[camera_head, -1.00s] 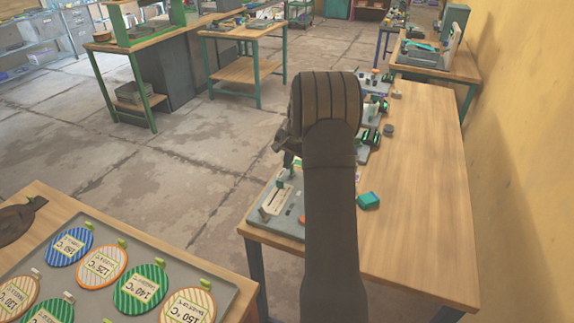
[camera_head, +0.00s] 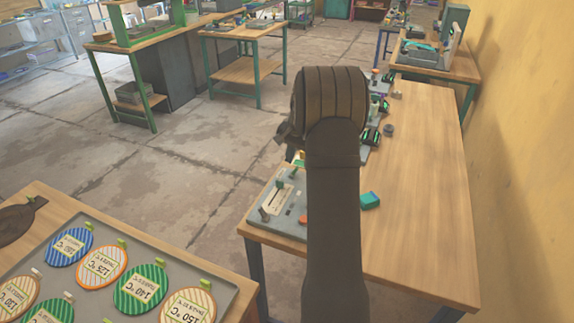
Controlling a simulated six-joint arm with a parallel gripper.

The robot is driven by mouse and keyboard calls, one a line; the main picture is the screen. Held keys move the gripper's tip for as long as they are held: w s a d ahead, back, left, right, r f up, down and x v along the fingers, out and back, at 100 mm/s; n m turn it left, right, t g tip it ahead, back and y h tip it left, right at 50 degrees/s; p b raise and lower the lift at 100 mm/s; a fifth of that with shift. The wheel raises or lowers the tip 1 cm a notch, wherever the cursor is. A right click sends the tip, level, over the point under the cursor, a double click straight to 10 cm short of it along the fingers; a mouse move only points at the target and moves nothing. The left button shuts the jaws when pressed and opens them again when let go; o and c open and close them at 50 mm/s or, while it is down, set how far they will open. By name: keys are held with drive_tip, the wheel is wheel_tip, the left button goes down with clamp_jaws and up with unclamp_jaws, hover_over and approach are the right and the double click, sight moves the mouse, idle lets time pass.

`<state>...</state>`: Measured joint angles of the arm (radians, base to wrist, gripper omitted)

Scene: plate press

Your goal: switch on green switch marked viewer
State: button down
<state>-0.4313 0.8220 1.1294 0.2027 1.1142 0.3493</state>
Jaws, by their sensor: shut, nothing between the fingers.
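Several small dark units with green glowing parts stand along the left side of the wooden table, among them one farther back (camera_head: 374,108) and one closer (camera_head: 366,137). Their labels are too small to read, so I cannot tell which green switch is marked viewer. My arm crosses the middle of the view and hides part of this row. My gripper (camera_head: 290,145) shows only as a dark edge left of my wrist, above the table's left side. It looks shut and empty. Its fingertips are mostly hidden, and I cannot tell whether it touches anything.
A grey panel with a slotted lever (camera_head: 275,200) lies at the wooden table's (camera_head: 425,190) near left corner. A teal block (camera_head: 370,201) lies right of my arm. A tray (camera_head: 225,285) of round temperature plates is at lower left. The table's right side is clear.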

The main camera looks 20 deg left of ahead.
drive_tip(key=shift+a+r, duration=0.2)
drive_tip(key=shift+r, duration=0.85)
drive_tip(key=shift+a+r, duration=0.2)
drive_tip(key=shift+r, duration=0.8)
drive_tip(key=shift+f, duration=0.1)
hover_over(288, 175)
drive_tip(key=d, duration=0.1)
drive_tip(key=shift+w+d+f, duration=0.1)
drive_tip(key=shift+f, duration=3.35)
drive_tip(key=shift+r, duration=0.1)
wheel_tip(288, 175, up, 6)
drive_tip(key=a+r, duration=0.1)
drive_tip(key=f, duration=0.5)
drive_tip(key=d+f, duration=0.1)
drive_tip(key=f, duration=0.1)
drive_tip(key=shift+f, duration=0.25)
drive_tip(key=a, duration=0.1)
drive_tip(key=a+r, duration=0.1)
drive_tip(key=a, duration=0.1)
drive_tip(key=shift+r, duration=0.1)
wheel_tip(288, 175, up, 10)
drive_tip(key=d+f+m+h, duration=0.1)
drive_tip(key=d+f+m, duration=0.1)
drive_tip(key=d, duration=0.8)
drive_tip(key=d+f+m, duration=0.2)
drive_tip(key=d+f, duration=0.2)
drive_tip(key=d, duration=0.6)
drive_tip(key=shift+f+m+h, duration=0.3)
drive_tip(key=shift+h, duration=0.1)
